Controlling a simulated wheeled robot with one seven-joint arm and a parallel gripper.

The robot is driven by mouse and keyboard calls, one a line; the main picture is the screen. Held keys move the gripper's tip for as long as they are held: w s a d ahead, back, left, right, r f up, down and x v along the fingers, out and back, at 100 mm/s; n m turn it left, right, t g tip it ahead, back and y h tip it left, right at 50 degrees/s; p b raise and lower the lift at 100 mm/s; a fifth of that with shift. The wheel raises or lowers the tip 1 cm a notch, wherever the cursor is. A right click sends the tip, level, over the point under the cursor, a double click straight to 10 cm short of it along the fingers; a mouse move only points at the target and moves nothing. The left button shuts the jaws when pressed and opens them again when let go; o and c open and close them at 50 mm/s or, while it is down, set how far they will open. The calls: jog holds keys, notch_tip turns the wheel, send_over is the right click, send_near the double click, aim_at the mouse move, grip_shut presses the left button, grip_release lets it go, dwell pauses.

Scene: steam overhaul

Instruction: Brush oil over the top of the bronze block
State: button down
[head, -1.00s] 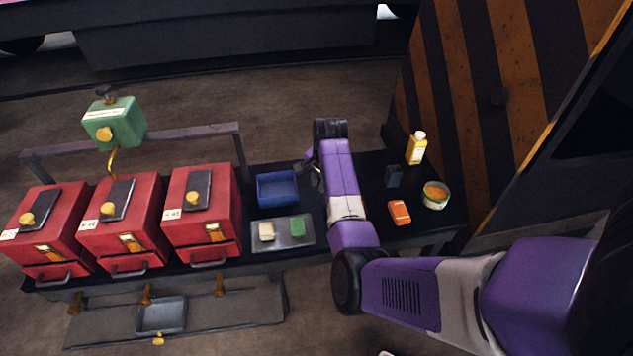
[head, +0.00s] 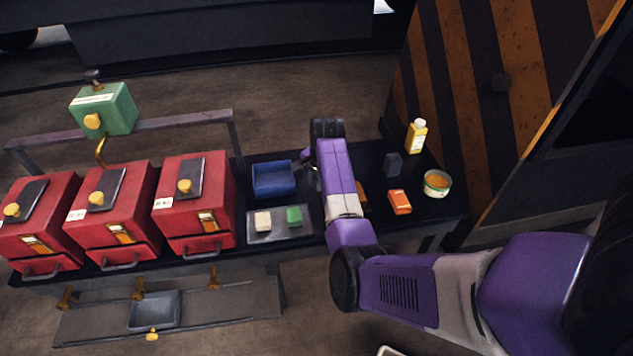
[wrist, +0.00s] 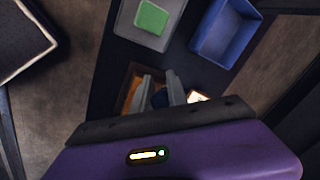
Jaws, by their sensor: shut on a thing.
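My gripper shows in the wrist view (wrist: 160,86), its grey fingers shut on a dark blue rounded thing (wrist: 160,98), which looks like the end of a brush handle. Its bristles cannot be seen. An orange-brown block (wrist: 131,92), apparently the bronze block, lies just left of the fingers in the wrist view, partly covered by my gripper. A sliver of it shows beside my arm in the head view (head: 362,195). I cannot tell whether the held thing touches it. In the head view my gripper is mostly hidden by my purple arm.
A blue bin (head: 273,193) and a grey tray (head: 268,236) with a cream and a green block stand left of my arm. To its right are a yellow bottle (head: 416,136), a dark block (head: 393,165), an orange block (head: 399,201) and a round tin (head: 436,184). Red boxes (head: 194,205) stand left.

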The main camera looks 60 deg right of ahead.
jog(key=shift+f+b, duration=0.35)
jog(key=shift+f, duration=0.25)
dwell(0.3)
jog(key=s+d+p, duration=0.2)
jog(key=s+d, duration=0.3)
jog(key=s, duration=0.1)
jog(key=shift+p, duration=0.35)
dwell(0.6)
jog(key=w+a, duration=0.5)
jog(key=w, duration=0.1)
jog(key=shift+p, duration=0.45)
dwell(0.4)
jog(key=shift+r, duration=0.15)
